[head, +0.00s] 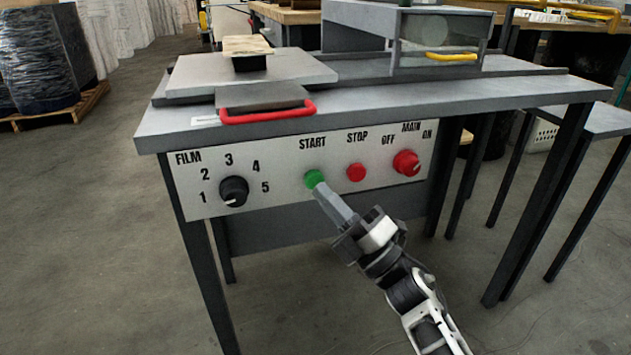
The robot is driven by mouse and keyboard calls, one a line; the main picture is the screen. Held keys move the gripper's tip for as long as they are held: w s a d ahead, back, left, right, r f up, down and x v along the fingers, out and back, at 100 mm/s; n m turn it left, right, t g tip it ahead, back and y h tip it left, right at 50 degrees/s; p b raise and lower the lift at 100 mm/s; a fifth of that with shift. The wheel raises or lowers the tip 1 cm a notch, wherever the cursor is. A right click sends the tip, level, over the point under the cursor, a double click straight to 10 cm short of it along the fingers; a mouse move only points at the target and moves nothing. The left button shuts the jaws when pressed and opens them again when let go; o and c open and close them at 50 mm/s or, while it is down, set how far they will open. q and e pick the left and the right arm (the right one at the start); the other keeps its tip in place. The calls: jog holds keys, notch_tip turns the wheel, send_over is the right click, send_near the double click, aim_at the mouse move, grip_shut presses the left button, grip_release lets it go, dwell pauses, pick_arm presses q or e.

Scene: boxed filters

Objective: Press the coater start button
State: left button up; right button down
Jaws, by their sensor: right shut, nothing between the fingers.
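The green start button (314,178) sits on the light front panel of the coater (275,205), under the word START. My right gripper (322,188) is shut and empty, its fingertips at the lower right edge of the green button. They look to be at or very near the button; I cannot tell whether they touch it or whether it is pushed in. The fingers hide a little of the panel below the button. My left gripper is not in view.
A red stop button (356,172) and a red main switch (406,163) are right of the start button. A black film dial (234,191) is left. A red handle (268,114) sticks out above the panel. The floor in front is clear.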

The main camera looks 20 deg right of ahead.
jog(key=shift+w, duration=0.1)
jog(key=shift+w, duration=0.35)
jog(key=shift+w+b, duration=0.15)
jog(key=shift+b, duration=0.15)
dwell(0.3)
jog(key=shift+w, duration=0.35)
jog(key=shift+s, duration=0.15)
dwell(0.5)
jog(key=shift+s, duration=0.8)
jog(key=shift+s+p, duration=0.1)
jog(key=shift+p, duration=0.2)
